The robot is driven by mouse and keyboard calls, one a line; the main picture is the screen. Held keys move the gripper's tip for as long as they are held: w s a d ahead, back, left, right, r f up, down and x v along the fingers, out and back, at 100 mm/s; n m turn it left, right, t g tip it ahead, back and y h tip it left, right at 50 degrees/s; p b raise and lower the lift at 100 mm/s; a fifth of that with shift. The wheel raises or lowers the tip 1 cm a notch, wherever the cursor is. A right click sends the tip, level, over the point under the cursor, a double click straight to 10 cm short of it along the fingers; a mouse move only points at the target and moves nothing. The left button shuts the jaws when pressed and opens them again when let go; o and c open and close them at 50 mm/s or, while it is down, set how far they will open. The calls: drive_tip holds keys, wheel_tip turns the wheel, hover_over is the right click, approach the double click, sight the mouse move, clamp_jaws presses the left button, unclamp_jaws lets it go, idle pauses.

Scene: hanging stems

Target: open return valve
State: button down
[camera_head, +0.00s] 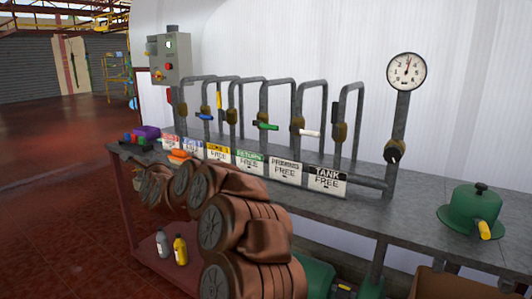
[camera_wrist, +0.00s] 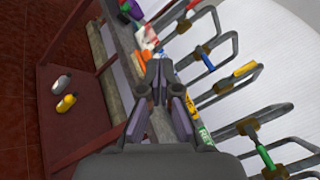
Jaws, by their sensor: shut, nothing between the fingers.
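The return valve's green handle (camera_head: 267,126) sits crosswise on a brass body on one of the looped grey pipes in the head view. Below it is the green-topped label reading RETURN, FREE (camera_head: 250,160). In the wrist view the green handle (camera_wrist: 265,157) is at the lower right, with its brass body (camera_wrist: 247,127) above it. A green label (camera_wrist: 204,133) stands beside my fingers. My gripper (camera_wrist: 161,82) is shut and empty, left of the handles in that picture and apart from the green one. I cannot make out my gripper in the head view.
Neighbouring handles are yellow (camera_head: 219,98), blue (camera_head: 204,117), white (camera_head: 310,133) and black (camera_head: 335,112). A gauge (camera_head: 406,72) stands at right. A control box (camera_head: 171,60) is at left. Bottles (camera_head: 180,250) stand on the lower shelf.

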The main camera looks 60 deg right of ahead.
sight(266, 126)
drive_tip(key=s+d+f+m+g+h+b, duration=0.2)
drive_tip(key=s+d+m+g+h, duration=0.1)
drive_tip(key=d, duration=0.4)
drive_tip(key=s+d+f+m+g+h+b, duration=0.2)
drive_tip(key=s+d+f+m+g+h, duration=0.1)
drive_tip(key=d+m, duration=0.5)
drive_tip(key=s+d+f+m+g+h+b, duration=0.2)
drive_tip(key=s+d+m+g+h, duration=0.2)
drive_tip(key=s+d+m+h, duration=0.2)
drive_tip(key=shift+s+d+f+h+b, duration=0.2)
drive_tip(key=shift+s+d+h, duration=0.1)
drive_tip(key=shift+s+d, duration=0.35)
drive_tip(key=shift+s+d+f+h+b, duration=0.15)
drive_tip(key=shift+s+d+h, duration=0.15)
drive_tip(key=shift+s+d, duration=0.25)
drive_tip(key=s+d+m+g, duration=0.1)
drive_tip(key=s, duration=0.1)
drive_tip(key=s+m+g+h, duration=0.1)
drive_tip(key=m+g, duration=0.1)
drive_tip(key=s+d+f+m+g+h+b, duration=0.1)
drive_tip(key=s+m+g, duration=0.1)
drive_tip(key=shift+s+d, duration=0.35)
drive_tip(key=shift+d+r, duration=0.1)
drive_tip(key=shift+r, duration=0.05)
drive_tip(key=a+r+x, duration=0.1)
drive_tip(key=r+x, duration=0.1)
drive_tip(key=x, duration=1)
drive_tip(key=shift+r, duration=0.25)
